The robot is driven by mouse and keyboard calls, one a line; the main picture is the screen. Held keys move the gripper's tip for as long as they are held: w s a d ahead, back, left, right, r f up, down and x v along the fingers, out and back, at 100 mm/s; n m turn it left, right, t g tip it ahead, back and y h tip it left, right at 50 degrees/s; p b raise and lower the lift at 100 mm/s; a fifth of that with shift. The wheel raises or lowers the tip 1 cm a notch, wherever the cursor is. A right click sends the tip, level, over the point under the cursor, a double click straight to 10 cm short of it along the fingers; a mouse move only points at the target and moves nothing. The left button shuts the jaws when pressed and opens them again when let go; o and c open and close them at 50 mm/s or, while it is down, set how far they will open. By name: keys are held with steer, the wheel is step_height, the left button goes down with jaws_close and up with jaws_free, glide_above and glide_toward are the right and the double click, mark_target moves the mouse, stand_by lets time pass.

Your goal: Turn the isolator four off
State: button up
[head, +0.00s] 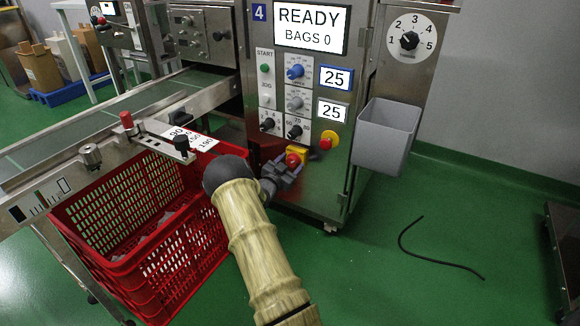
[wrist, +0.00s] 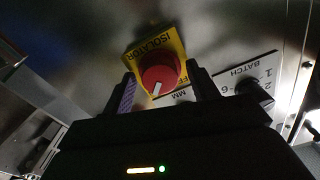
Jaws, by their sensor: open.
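The isolator is a red rotary knob (wrist: 159,72) on a yellow plate (wrist: 139,54) lettered ISOLATOR in the wrist view. The knob's white mark points toward the picture's bottom, and part of a label ending in "FF" shows beside it. In the head view the red knob (head: 293,160) is low on the front of the machine marked 4 (head: 259,12). My gripper (head: 283,174) is open at the knob. In the wrist view my gripper (wrist: 161,80) has one finger on each side of the knob. I cannot tell whether the fingers touch it.
A red button on yellow (head: 328,141) sits just right of the isolator. Above are dials and a READY display (head: 310,25). A grey bin (head: 385,135) hangs at the right. A red crate (head: 140,215) stands left under the conveyor (head: 60,130). A black cable (head: 430,257) lies on the floor.

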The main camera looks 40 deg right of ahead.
steer(key=c, duration=1)
steer(key=shift+n+p, duration=0.5)
steer(key=shift+p, duration=0.2)
steer(key=n+p, duration=0.2)
steer(key=shift+r+n+p, duration=0.15)
steer(key=shift+n+p, duration=0.2)
steer(key=shift+n, duration=0.05)
steer(key=n+p, duration=0.2)
steer(key=n, duration=0.4)
steer(key=n+p, duration=0.1)
steer(key=n, duration=0.2)
steer(key=shift+a+f+p, duration=0.1)
steer(key=shift+f+p, duration=0.1)
steer(key=shift+p, duration=0.1)
steer(key=n, duration=0.5)
steer(key=shift+f, duration=0.1)
